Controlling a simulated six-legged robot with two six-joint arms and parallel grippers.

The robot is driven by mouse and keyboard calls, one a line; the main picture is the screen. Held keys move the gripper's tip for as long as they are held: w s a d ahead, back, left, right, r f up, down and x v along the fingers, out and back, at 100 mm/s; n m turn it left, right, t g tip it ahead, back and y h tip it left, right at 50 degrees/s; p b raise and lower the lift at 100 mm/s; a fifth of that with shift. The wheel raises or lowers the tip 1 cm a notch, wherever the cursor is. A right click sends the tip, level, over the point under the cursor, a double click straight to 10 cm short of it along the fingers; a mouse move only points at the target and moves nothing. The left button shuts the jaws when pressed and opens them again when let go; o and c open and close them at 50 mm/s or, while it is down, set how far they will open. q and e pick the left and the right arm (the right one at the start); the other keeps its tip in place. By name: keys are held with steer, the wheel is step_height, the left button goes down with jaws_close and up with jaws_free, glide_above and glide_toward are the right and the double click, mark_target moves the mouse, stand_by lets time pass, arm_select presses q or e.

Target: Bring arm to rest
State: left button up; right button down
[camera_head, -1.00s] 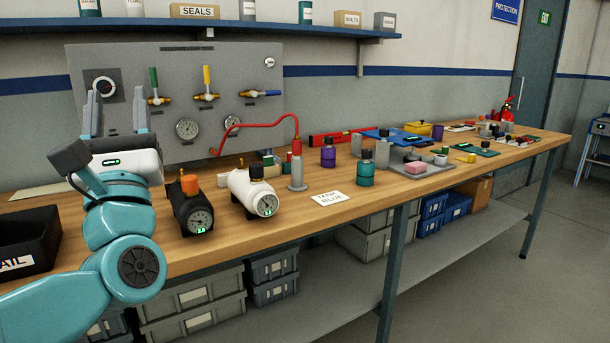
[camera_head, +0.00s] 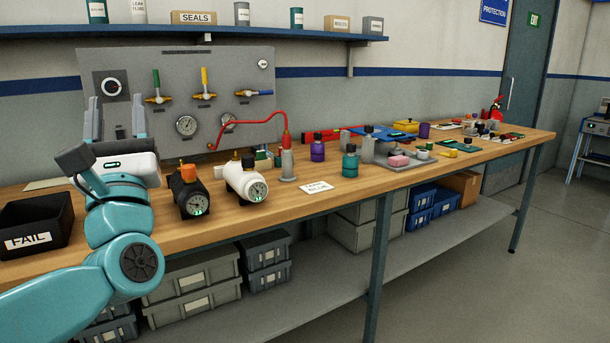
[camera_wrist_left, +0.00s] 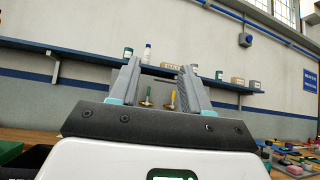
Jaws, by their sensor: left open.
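My left arm (camera_head: 125,265) comes in from the lower left in the head view, a teal arm with a white wrist. My left gripper (camera_head: 115,122) is raised over the left end of the bench with its two grey fingers pointing up. The fingers are apart with nothing between them. In the left wrist view the same gripper (camera_wrist_left: 158,88) shows its fingers spread, with the wall and valves beyond the gap. My right arm and gripper are not in view.
A black FAIL bin (camera_head: 35,225) stands left of the arm. A black gauge unit (camera_head: 188,193) and a white one (camera_head: 245,182) stand right of it. A valve panel (camera_head: 230,85) rises behind, with a shelf (camera_head: 300,35) above. Bottles and trays fill the bench (camera_head: 340,205) further right.

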arm_select(q)
steer(key=w+f+m+g+h, duration=0.25)
steer(key=w+f, duration=0.35)
steer(key=f, duration=0.7)
steer(key=w+f+m+g+h, duration=0.1)
steer(key=w+f+m+h, duration=0.35)
steer(key=f, duration=0.75)
step_height(320, 180, down, 28)
steer(key=s+d+r+m+g+h, duration=0.1)
steer(key=s+d+m+g+h, duration=0.15)
steer(key=m+g, duration=0.4)
steer(key=s+d+f+m+g+h, duration=0.1)
steer(key=s+d+f+m+g, duration=0.3)
steer(key=s+f, duration=0.4)
steer(key=s+d+f+m+g+h, duration=0.1)
steer(key=s+f+m+g, duration=0.2)
steer(key=s+f+m, duration=0.35)
steer(key=s+d+f+m+g+h, duration=0.1)
steer(key=s+d+f+m+g, duration=0.25)
steer(key=s+f, duration=0.55)
steer(key=s+d+m+g+h, duration=0.2)
steer(key=s+m+g, duration=0.2)
steer(key=s+m, duration=0.6)
step_height(320, 180, up, 20)
steer(key=w+p, duration=0.1)
steer(key=p, duration=1.9)
steer(key=shift+w+m+p, duration=0.2)
steer(key=shift+m+p, duration=0.2)
steer(key=shift+m, duration=0.05)
